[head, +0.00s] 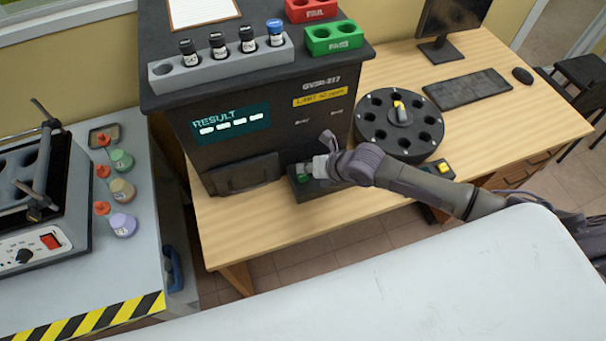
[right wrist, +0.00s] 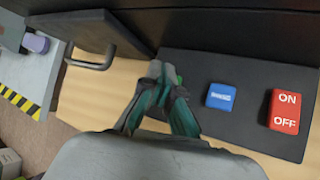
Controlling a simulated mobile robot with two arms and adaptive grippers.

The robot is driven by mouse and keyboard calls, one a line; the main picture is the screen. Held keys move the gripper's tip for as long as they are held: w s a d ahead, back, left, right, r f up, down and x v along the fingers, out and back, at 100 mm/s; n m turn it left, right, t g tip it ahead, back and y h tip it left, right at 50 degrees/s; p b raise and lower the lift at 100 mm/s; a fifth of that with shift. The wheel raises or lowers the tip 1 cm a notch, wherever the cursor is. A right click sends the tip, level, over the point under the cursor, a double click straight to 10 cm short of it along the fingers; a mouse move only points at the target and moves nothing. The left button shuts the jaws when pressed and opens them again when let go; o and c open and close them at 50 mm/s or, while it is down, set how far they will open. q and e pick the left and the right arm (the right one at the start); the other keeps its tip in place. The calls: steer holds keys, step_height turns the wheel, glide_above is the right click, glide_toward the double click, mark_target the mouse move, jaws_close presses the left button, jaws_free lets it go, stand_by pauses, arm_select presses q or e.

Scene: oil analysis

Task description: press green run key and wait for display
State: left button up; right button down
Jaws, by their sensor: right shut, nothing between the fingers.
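The dark analyser has a teal display (head: 231,121) that reads RESULT with a row of pale dashes. A low black key panel (head: 310,188) sits at its front foot on the wooden table. My right gripper (head: 303,171) is shut and empty, its tips down at the panel. A bit of the green key (head: 304,178) shows under the tips; most of it is hidden, so I cannot tell whether it is pressed. In the right wrist view the closed fingertips (right wrist: 162,75) are left of a blue key (right wrist: 221,97) and a red ON/OFF switch (right wrist: 285,111). My left gripper is not in view.
A vial rack (head: 222,65), a red FAIL block (head: 311,10) and a green PASS block (head: 334,39) stand on the analyser. A round black carousel (head: 399,124) is right of it. A flat door with a handle (head: 246,175) is left of the panel.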

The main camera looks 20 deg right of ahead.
mark_target(305, 177)
steer(key=shift+f, duration=0.1)
stand_by(0.7)
steer(key=shift+f+b, duration=0.3)
steer(key=shift+b, duration=0.05)
steer(key=shift+f+b, duration=0.45)
steer(key=shift+f, duration=0.15)
stand_by(0.6)
steer(key=shift+r, duration=0.1)
steer(key=shift+r+p, duration=0.8)
steer(key=shift+r, duration=0.1)
step_height(305, 177, up, 5)
steer(key=p, duration=0.4)
steer(key=shift+s, duration=0.1)
stand_by(0.7)
